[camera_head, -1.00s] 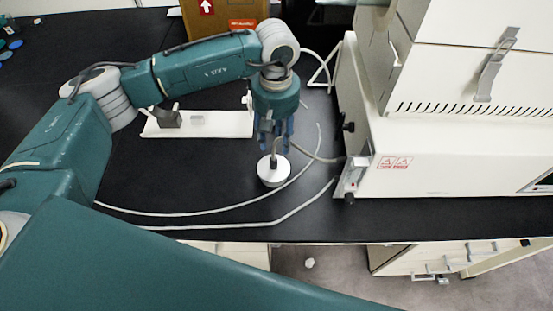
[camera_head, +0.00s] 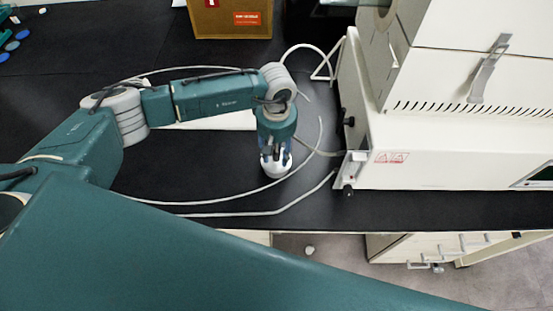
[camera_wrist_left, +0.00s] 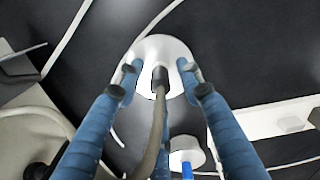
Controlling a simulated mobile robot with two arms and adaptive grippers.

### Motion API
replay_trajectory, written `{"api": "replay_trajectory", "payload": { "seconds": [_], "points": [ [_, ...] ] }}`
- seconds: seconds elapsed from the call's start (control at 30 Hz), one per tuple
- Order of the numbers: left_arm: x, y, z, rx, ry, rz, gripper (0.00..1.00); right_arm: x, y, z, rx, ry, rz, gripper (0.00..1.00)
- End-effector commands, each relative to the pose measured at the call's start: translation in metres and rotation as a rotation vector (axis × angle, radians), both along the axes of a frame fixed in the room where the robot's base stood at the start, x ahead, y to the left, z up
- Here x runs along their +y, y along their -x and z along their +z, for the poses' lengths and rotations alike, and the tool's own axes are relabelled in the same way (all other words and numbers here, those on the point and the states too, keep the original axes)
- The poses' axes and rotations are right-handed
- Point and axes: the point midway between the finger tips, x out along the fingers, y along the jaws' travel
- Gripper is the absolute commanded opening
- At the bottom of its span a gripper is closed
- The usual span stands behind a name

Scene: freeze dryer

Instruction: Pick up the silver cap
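The silver cap (camera_head: 276,167) is a pale round disc on the black bench, left of the white machine. It is partly hidden by my left gripper (camera_head: 275,158) in the head view. In the left wrist view the cap (camera_wrist_left: 163,47) has a dark knob in its middle with a grey hose running from it. My left gripper (camera_wrist_left: 160,72) has its blue fingers apart, on either side of the knob and over the cap's surface. Whether the fingertips touch the cap cannot be told. My right gripper is not in view.
The white machine (camera_head: 450,150) stands close on the right, with a valve at its left front corner. Pale tubes (camera_head: 250,211) curve over the bench around the cap. A brown box (camera_head: 230,22) stands behind. The bench's front edge lies below the cap.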

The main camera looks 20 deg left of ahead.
Motion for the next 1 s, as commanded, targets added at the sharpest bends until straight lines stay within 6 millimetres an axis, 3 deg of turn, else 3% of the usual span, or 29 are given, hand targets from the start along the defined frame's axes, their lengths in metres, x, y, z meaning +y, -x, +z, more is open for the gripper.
{"api": "replay_trajectory", "payload": {
  "seconds": [0.03, 0.17, 0.67, 0.87, 1.0],
  "points": [
    [0.0, 0.0, 0.0, 0.0, 0.0, 0.0, 0.23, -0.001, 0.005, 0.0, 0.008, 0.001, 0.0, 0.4],
    [0.0, 0.0, 0.0, 0.0, 0.0, 0.0, 0.0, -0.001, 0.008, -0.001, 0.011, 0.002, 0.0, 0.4],
    [0.0, -0.002, 0.01, -0.004, 0.002, -0.001, 0.0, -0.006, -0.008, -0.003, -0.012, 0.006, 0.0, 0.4],
    [0.0, -0.003, 0.041, -0.008, 0.002, -0.001, 0.0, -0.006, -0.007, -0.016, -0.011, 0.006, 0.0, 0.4],
    [0.0, -0.003, 0.079, -0.01, 0.002, -0.001, 0.0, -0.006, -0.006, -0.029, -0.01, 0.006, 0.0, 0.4]
  ]
}}
